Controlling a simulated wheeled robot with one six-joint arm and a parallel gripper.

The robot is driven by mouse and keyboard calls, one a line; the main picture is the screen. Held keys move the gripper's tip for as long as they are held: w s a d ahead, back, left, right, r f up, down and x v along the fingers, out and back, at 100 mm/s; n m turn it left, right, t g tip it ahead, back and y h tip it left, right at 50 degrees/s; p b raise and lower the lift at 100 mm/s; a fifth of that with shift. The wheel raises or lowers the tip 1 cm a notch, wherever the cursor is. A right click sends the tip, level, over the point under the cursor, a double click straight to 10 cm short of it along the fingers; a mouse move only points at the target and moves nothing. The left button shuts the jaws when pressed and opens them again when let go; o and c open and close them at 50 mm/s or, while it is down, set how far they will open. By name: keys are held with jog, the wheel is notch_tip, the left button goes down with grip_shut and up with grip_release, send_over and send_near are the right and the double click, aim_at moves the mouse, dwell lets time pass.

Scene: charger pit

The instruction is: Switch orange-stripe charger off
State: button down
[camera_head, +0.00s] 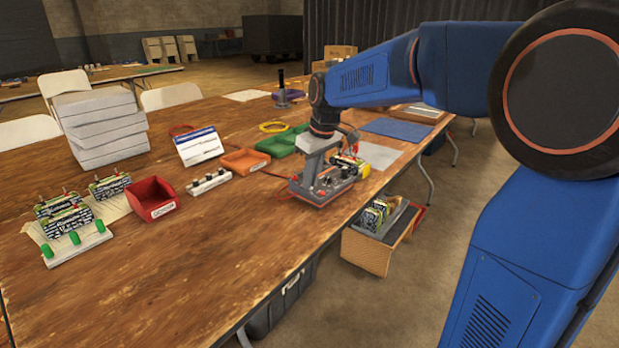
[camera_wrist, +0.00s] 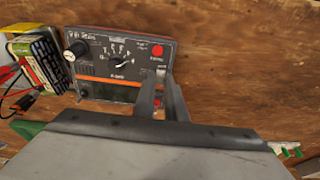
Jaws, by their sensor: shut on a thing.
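The orange-stripe charger (camera_head: 319,192) is a dark grey box near the table's right edge. My gripper (camera_wrist: 158,78) reaches the panel's right side, below the red part. Its fingers are closed around what looks like a small switch (camera_wrist: 162,70), mostly hidden by them. In the head view my gripper (camera_head: 311,176) points down onto the charger.
A yellow-black battery (camera_head: 350,166) with red and black leads stands beside the charger. Orange (camera_head: 244,161) and green (camera_head: 281,143) trays and a white strip (camera_head: 209,184) lie to its left. A crate of packs (camera_head: 374,222) sits below the edge. The table's front is clear.

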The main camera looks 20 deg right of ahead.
dwell(0.3)
jog(key=c, duration=1.8)
grip_release()
jog(key=v, duration=1.7)
jog(key=shift+d+r, duration=0.15)
jog(key=shift+r, duration=0.05)
jog(key=shift+s, duration=0.2)
